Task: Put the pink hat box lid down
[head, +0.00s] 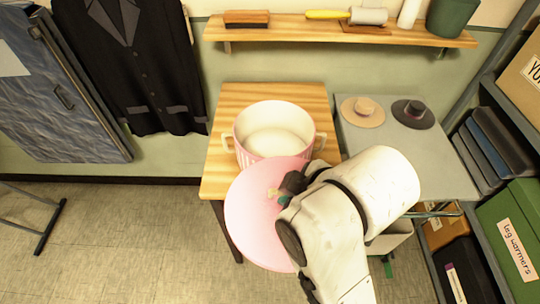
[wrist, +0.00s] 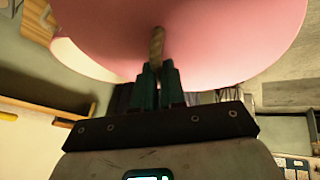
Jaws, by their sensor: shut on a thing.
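The pink hat box lid (head: 252,216) is a round disc in front of the wooden table, overlapping the table's front edge in the head view. My gripper (head: 284,193) is shut on the lid's small tan knob. In the wrist view the lid (wrist: 210,35) fills the top, and my gripper (wrist: 158,75) pinches the knob (wrist: 157,45). The open hat box (head: 240,140), white inside with pink-striped sides and two handles, stands on the wooden table (head: 220,95). The lid hides part of the box's lower front. My arm covers the table's right front.
A grey table (head: 440,170) on the right bears a tan hat (head: 363,110) and a dark hat (head: 412,113). A wall shelf (head: 290,32) with brushes and a green pot runs above. A shelf unit with a green box (head: 510,240) stands at right.

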